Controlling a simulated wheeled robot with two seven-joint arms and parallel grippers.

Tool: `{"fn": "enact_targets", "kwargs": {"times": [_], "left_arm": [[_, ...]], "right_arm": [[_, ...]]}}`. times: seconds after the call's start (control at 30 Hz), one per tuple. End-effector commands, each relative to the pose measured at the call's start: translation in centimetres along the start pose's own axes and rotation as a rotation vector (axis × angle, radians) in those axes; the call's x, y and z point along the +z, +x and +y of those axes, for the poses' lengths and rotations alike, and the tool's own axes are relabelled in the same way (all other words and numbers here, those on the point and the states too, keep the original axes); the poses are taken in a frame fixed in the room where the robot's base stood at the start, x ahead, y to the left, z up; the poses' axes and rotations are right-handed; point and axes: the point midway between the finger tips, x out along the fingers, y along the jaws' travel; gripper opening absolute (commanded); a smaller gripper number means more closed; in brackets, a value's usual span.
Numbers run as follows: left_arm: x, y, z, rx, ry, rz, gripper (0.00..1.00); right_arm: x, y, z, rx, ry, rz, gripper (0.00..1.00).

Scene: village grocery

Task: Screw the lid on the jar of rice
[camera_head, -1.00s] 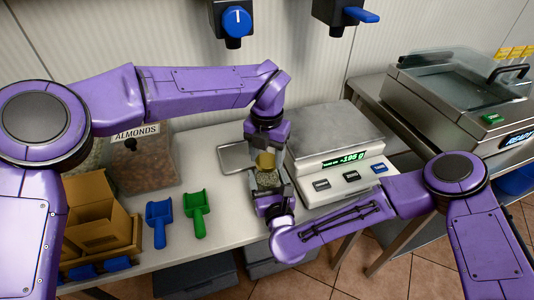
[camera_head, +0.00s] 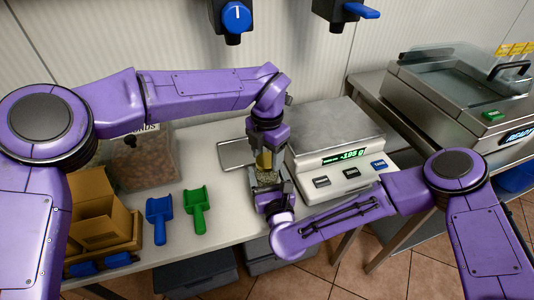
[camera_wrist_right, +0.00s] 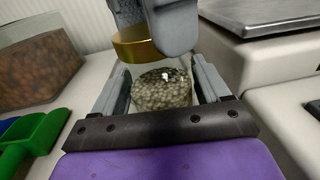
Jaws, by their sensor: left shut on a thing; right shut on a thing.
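The jar of rice (camera_head: 267,178) stands upright between the fingers of my right gripper (camera_head: 268,184), which is shut on it. In the right wrist view the clear jar (camera_wrist_right: 162,92) shows its pale grains between both fingers. My left gripper (camera_head: 265,153) comes from above and is shut on the gold lid (camera_head: 263,161). The lid also shows in the right wrist view (camera_wrist_right: 134,48), above the jar's mouth and a little to the left, partly covered by a left finger. The lid looks apart from the jar, but the exact gap is hard to tell.
A scale (camera_head: 338,160) reading about -195 g stands right of the jar. Green (camera_head: 196,210) and blue (camera_head: 159,216) scoops, an almond bin (camera_head: 143,165) and a cardboard box (camera_head: 95,205) are to the left.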

Motion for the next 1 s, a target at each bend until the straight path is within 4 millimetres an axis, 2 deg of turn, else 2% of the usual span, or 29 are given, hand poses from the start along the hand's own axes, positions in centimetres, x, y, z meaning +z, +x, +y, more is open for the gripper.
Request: {"fn": "enact_targets", "kwargs": {"times": [0.2,0.7,0.83,1.0], "left_arm": [[-0.03,0.03,-0.07,-0.001,0.696,-0.002,0.3],[-0.2,0.06,-0.05,0.004,2.299,-0.002,0.3],[-0.21,0.08,-0.01,0.005,2.591,-0.002,0.3],[-0.21,0.09,0.01,0.006,2.753,-0.001,0.3]], "right_arm": [[0.0,0.0,-0.01,0.0,0.0,0.0,0.0],[-0.02,-0.01,-0.01,0.0,0.0,0.001,0.0],[-0.02,-0.01,-0.01,0.0,0.0,0.001,0.0],[-0.03,-0.02,-0.01,0.0,0.0,0.001,0.0]]}}
